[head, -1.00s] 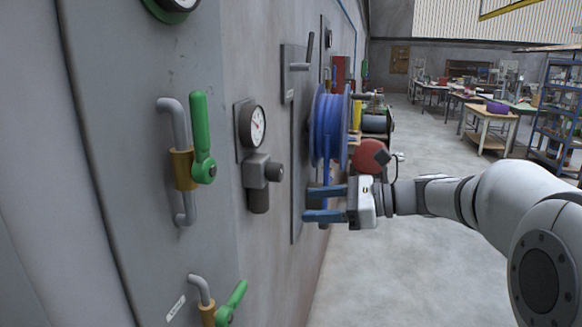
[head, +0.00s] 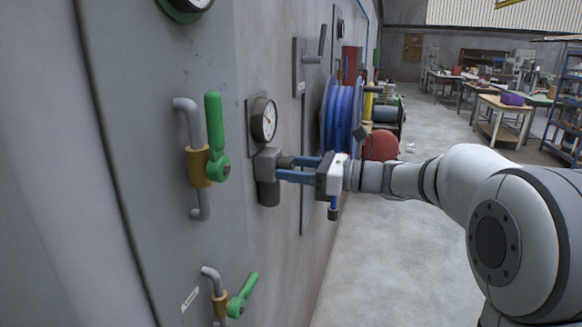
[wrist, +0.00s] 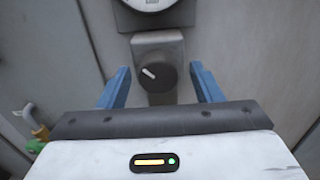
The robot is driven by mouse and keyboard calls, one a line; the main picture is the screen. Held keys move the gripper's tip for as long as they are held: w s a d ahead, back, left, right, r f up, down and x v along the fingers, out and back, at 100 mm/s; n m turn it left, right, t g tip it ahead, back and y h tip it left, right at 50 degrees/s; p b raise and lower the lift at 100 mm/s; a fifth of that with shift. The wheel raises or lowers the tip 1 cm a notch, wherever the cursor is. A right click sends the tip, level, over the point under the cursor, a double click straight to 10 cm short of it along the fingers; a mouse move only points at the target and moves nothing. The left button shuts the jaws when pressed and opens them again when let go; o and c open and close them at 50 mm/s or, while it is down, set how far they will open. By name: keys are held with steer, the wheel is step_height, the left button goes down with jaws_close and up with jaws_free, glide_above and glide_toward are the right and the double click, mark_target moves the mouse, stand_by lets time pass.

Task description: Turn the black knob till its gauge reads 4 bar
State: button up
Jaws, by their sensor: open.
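The black knob (wrist: 155,76) sits on the front of a grey regulator block (head: 267,165) on the wall panel. It carries a pale slanted mark in the wrist view. Its round gauge (head: 264,119) is just above; the reading is too small to tell, and the wrist view shows only the lower edge of the dial (wrist: 150,3). My gripper (head: 283,168) is open, its blue fingers pointing at the panel. In the wrist view the fingers (wrist: 161,87) stand to the left and right of the knob with gaps. In the head view they partly hide the knob.
A green-handled valve (head: 216,140) is left of the regulator, with another green lever (head: 242,295) below. A blue hose reel (head: 342,115) and a grey lever plate (head: 312,62) are on the wall beyond. The floor (head: 400,240) at right is clear.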

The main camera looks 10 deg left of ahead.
steer(key=shift+c, duration=0.5)
steer(key=c, duration=0.9)
steer(key=shift+r, duration=0.1)
steer(key=shift+a, duration=0.1)
steer(key=shift+p, duration=0.45)
